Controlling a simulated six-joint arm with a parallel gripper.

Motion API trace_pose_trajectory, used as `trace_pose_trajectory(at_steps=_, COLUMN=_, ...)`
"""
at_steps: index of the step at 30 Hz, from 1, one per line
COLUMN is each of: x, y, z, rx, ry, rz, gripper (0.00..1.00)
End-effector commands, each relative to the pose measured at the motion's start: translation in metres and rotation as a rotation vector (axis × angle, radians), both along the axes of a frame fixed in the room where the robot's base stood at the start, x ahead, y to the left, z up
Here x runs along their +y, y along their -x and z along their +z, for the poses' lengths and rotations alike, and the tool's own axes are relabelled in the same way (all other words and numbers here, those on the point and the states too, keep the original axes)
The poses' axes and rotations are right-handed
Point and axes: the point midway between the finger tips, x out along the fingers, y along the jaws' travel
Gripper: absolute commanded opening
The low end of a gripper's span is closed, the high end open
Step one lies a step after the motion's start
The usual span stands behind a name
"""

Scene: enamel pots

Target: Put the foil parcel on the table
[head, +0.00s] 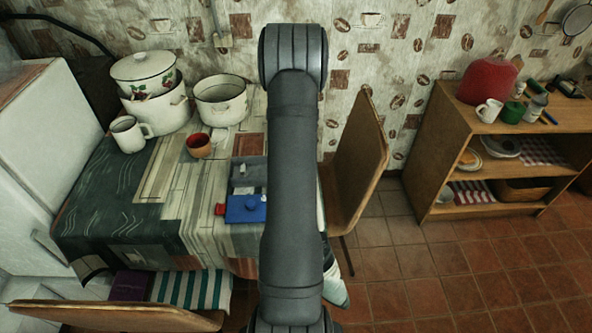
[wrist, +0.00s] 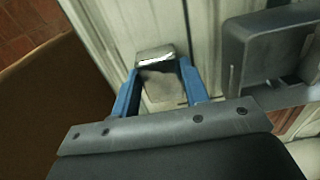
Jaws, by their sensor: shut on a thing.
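The foil parcel (wrist: 162,88) is a small silvery grey block in the wrist view, with a bright top edge. My gripper (wrist: 158,78) has its two blue fingers on either side of the parcel and is shut on it. The table (wrist: 108,30) with its pale plank-pattern cloth lies beneath the parcel; I cannot tell whether the parcel touches it. In the head view the table (head: 150,215) is at the left, and my arm hides the gripper and the parcel.
A grey tray (wrist: 238,58) is close right of the parcel. White pots (head: 222,103), a white mug (head: 130,134) and a red cup (head: 199,145) stand farther back. A chair (head: 361,160) is beside the table's right edge.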

Motion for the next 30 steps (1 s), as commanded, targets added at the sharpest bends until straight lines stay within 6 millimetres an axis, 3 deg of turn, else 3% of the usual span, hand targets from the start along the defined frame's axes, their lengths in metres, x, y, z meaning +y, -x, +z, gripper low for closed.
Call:
trace_pose_trajectory(at_steps=1, x=0.0, y=0.0, z=-0.002, rx=0.001, ry=0.0, rz=0.0, gripper=0.17)
trace_pose_trajectory(at_steps=2, x=0.0, y=0.0, z=-0.002, rx=0.0, ry=0.0, rz=0.0, gripper=0.45)
trace_pose_trajectory(at_steps=5, x=0.0, y=0.0, z=-0.001, rx=0.0, ry=0.0, rz=0.0, gripper=0.63)
trace_pose_trajectory(at_steps=17, x=0.0, y=-0.001, z=0.008, rx=-0.003, ry=0.0, rz=0.0, gripper=0.63)
trace_pose_trajectory(at_steps=30, x=0.0, y=0.0, z=0.095, rx=-0.003, ry=0.0, rz=0.0, gripper=0.63)
